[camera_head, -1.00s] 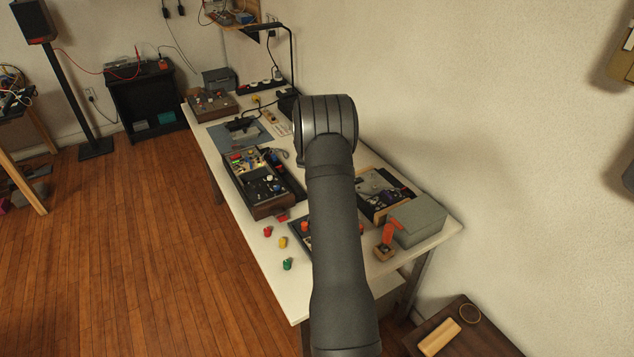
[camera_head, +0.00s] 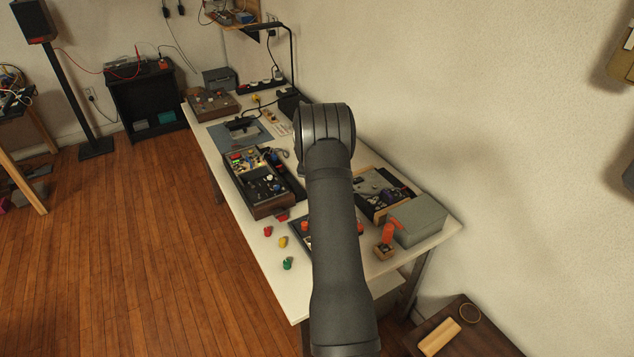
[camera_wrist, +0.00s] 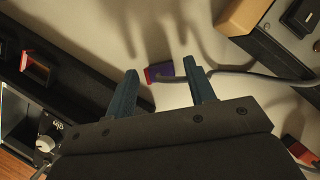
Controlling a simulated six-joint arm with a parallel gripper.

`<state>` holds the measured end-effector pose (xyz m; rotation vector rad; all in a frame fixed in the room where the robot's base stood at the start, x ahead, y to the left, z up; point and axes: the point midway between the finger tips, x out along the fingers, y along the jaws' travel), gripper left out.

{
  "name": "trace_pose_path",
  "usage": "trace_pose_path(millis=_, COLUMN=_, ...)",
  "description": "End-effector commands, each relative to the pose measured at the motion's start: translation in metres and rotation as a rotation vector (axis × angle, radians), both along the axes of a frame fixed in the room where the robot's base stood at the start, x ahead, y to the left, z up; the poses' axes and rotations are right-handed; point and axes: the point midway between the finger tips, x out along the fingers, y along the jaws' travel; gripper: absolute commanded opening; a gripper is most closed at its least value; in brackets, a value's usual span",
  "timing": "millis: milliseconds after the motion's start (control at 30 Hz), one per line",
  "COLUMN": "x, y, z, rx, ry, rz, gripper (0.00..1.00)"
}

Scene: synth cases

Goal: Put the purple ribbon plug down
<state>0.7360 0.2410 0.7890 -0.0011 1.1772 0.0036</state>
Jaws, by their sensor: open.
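The purple plug (camera_wrist: 160,72), with a red left end, lies on the pale tabletop in the wrist view. Its grey ribbon cable runs right from it, behind my right finger. My gripper (camera_wrist: 160,66) is open, with one dark blue finger on each side of the plug. The plug shows in the gap near the fingertips, and I cannot tell if either finger touches it. In the head view my own arm hides the gripper and the plug.
A dark case edge (camera_wrist: 75,65) runs along the left in the wrist view, with a wooden-edged box (camera_wrist: 243,14) at upper right. In the head view the white table (camera_head: 268,262) holds several cases, a grey box (camera_head: 420,222) and loose coloured knobs near its left edge.

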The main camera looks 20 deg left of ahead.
Motion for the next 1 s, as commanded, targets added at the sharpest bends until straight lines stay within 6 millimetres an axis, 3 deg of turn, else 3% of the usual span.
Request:
trace_pose_path(millis=267, x=-0.004, y=0.0, z=0.015, rx=0.001, ry=-0.001, rz=0.0, gripper=0.5)
trace_pose_path(millis=700, x=-0.036, y=0.0, z=0.09, rx=0.001, ry=-0.002, rz=0.0, gripper=0.5)
trace_pose_path(millis=1000, x=-0.046, y=0.0, z=0.113, rx=0.0, ry=0.001, rz=0.001, gripper=0.5)
